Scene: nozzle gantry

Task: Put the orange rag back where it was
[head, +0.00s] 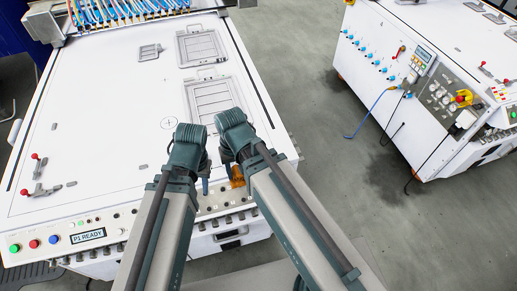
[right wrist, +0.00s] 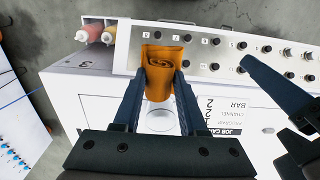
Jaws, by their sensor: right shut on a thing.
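The orange rag (right wrist: 172,84) is a rolled bundle with spiral folds at one end. It sits between the two dark fingers of my right gripper (right wrist: 160,82), which is shut on it. In the head view the rag (head: 237,175) is mostly hidden by my right arm, over the front edge of the white machine. A pale round cup-like shape (right wrist: 160,120) shows just below the rag in the right wrist view; I cannot tell whether they touch. My left gripper (head: 204,186) is close beside the right one, and its jaw opening is not clear.
The white machine (head: 100,120) has a front panel of knobs (right wrist: 240,45) near the rag. Two bottles (right wrist: 98,34) stand at its edge in the wrist view. A second white machine (head: 440,50) stands at the right, with grey floor (head: 310,120) between.

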